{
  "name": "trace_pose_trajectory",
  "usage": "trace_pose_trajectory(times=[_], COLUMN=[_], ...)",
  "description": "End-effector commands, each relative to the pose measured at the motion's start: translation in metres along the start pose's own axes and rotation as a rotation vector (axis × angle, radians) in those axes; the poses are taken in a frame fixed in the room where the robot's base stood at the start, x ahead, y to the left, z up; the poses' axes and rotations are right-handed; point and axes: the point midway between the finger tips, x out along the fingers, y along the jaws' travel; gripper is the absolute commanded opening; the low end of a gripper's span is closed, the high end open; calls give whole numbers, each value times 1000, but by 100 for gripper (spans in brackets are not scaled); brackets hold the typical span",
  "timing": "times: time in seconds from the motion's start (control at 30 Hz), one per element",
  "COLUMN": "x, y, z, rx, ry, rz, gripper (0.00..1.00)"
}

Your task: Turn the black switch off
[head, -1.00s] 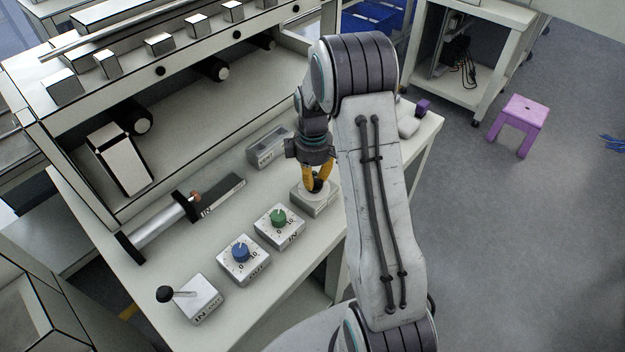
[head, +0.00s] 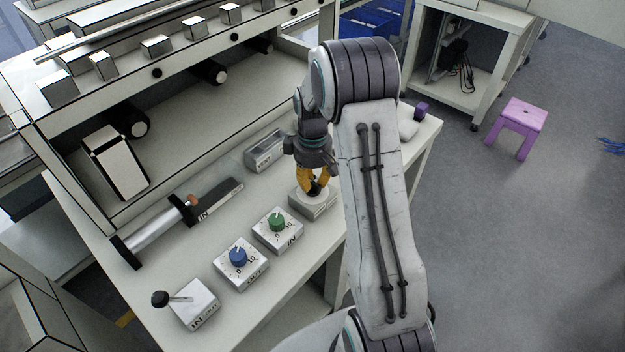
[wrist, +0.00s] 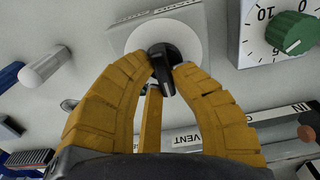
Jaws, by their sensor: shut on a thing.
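The black switch (wrist: 161,62) is a dark knob on a round white disc (wrist: 190,40) on a light grey box. In the head view its box (head: 325,207) stands on the bench, to the right of the green knob. My gripper (wrist: 163,80) has yellow fingers, which are shut on the black switch from both sides. In the head view my gripper (head: 313,187) points down onto the switch, and the fingers hide much of it. I cannot read the switch's setting.
Beside it stand a box with a green knob (head: 277,222), a box with a blue knob (head: 238,256) and a box with a black-ended lever (head: 180,297). A silver cylinder slide (head: 160,233) lies behind them. A grey vent block (head: 265,152) stands behind the switch.

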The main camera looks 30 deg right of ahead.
Motion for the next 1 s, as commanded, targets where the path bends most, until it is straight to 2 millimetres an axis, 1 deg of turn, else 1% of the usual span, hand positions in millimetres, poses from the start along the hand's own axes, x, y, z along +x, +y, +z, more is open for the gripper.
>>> trace_pose_trajectory(times=[0.13,0.17,0.43,0.77,0.87,1.0], x=[1,1,1,-3,-11,-31], y=[-1,-1,0,0,0,0], z=[1,1,0,0,-1,-1], rx=[-1,-1,-2,-2,-2,-2], ry=[-3,-3,-2,1,2,4], rz=[-2,-2,-1,1,1,3], gripper=[0,23,47,48,48,48])
